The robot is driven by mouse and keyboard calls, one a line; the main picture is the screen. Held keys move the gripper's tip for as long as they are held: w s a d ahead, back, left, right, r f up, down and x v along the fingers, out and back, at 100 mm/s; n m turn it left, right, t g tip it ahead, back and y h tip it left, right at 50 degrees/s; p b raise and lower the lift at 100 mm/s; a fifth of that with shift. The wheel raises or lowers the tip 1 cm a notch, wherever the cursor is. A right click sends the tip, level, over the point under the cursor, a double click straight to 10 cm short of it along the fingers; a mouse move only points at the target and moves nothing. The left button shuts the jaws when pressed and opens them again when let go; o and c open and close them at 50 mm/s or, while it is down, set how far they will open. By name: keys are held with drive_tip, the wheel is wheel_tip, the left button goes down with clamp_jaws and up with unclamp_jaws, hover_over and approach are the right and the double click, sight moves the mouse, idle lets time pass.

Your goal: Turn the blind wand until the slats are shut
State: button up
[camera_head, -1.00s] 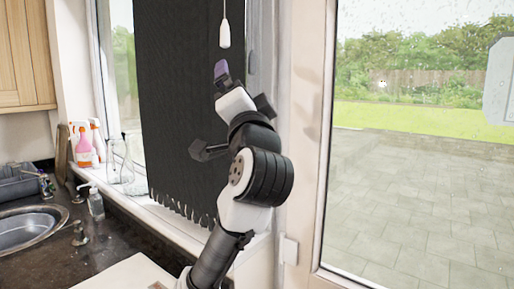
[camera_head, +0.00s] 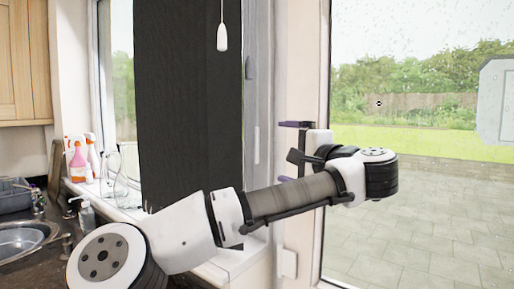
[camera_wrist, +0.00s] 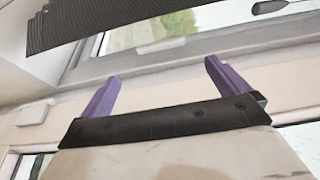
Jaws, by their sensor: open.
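The dark blind (camera_head: 188,95) hangs over the window in the head view, its lower right part hidden behind my arm. Its surface looks flat and closely ribbed; I cannot tell the exact slat angle. Its ribbed dark slats (camera_wrist: 130,22) also cross the top of the wrist view. A white pull or wand end (camera_head: 222,36) hangs on a thin line in front of the blind's right side. My gripper (camera_head: 288,151) is open and empty, right of and below the white end, apart from it. Both purple fingers show in the wrist view (camera_wrist: 162,72), with nothing between them.
Spray bottles (camera_head: 77,160) and clear glassware (camera_head: 120,180) stand on the sill at left. A sink (camera_head: 20,240) and a soap bottle (camera_head: 86,216) are on the dark counter. A glazed door (camera_head: 420,220) is at right, beside its white frame (camera_head: 310,70).

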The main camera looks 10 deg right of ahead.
sight(258, 146)
drive_tip(key=p+x, duration=0.4)
drive_tip(key=x, duration=0.8)
drive_tip(key=shift+w+a, duration=0.15)
drive_tip(key=shift+w, duration=0.25)
drive_tip(key=c, duration=0.8)
drive_tip(key=shift+d+f+h, duration=0.25)
drive_tip(key=shift+f+h, duration=0.05)
drive_tip(key=shift+d+m+t+h+b, duration=0.15)
drive_tip(key=shift+m+t+h+b, duration=0.15)
drive_tip(key=shift+m+h+b, duration=0.5)
drive_tip(key=shift+a+r+m+t+h+b, duration=0.1)
drive_tip(key=shift+a+m+t+h+b, duration=0.2)
drive_tip(key=shift+h+b, duration=0.4)
drive_tip(key=shift+d+r+m+h, duration=0.1)
drive_tip(key=shift+r+m+h, duration=0.05)
drive_tip(key=shift+m+h, duration=0.4)
drive_tip(key=o, duration=0.8)
